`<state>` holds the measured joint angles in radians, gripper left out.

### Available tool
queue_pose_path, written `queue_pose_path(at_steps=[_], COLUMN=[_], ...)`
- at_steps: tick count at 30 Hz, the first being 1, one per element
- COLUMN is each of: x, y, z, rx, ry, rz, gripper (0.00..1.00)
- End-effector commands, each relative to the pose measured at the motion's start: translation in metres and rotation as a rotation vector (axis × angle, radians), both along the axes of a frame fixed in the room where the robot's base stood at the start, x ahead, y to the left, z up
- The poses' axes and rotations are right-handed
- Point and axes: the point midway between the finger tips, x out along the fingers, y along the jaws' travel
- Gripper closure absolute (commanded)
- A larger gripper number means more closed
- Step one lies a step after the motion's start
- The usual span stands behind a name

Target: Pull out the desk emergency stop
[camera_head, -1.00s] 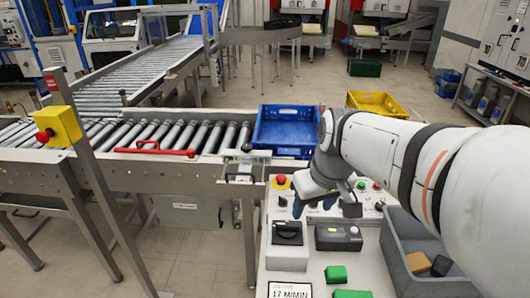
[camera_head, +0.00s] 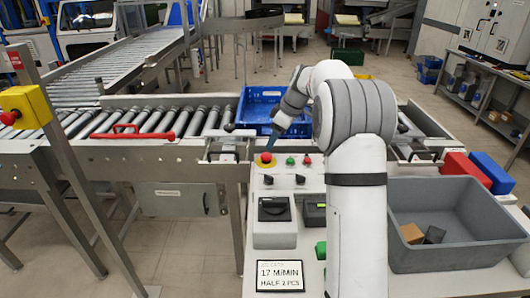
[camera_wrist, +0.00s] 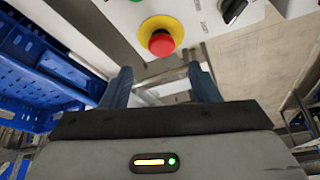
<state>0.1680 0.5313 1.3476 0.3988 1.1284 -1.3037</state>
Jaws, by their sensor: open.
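The desk emergency stop is a red mushroom button (camera_head: 266,157) on a yellow disc, at the back left of the control desk (camera_head: 284,228). In the wrist view the red button (camera_wrist: 161,43) shows just ahead of my fingertips, near the top middle. My gripper (camera_wrist: 163,80) is open, its two blue fingers apart with nothing between them. In the head view my gripper (camera_head: 274,139) is beside and above the button, close to it. I cannot tell whether a finger touches it.
Green and red buttons and black knobs sit right of the stop. A blue crate (camera_head: 243,110) stands behind on the roller conveyor. A grey bin (camera_head: 450,190) is on the desk's right. A second emergency stop (camera_head: 22,107) is on a yellow box on a post at the left.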

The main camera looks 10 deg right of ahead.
Motion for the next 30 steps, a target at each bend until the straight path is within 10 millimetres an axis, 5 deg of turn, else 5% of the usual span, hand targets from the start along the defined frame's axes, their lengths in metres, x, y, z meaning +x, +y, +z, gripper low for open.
queue_pose_path(at_steps=[12, 23, 30], x=[0.011, 0.013, 0.013], y=[0.019, 0.020, 0.019], z=[-0.054, -0.059, -0.059], rx=[0.000, 0.000, 0.000], ry=[0.004, 0.001, 0.001], rz=[-0.002, -0.004, -0.004], gripper=[0.45, 0.46, 0.65])
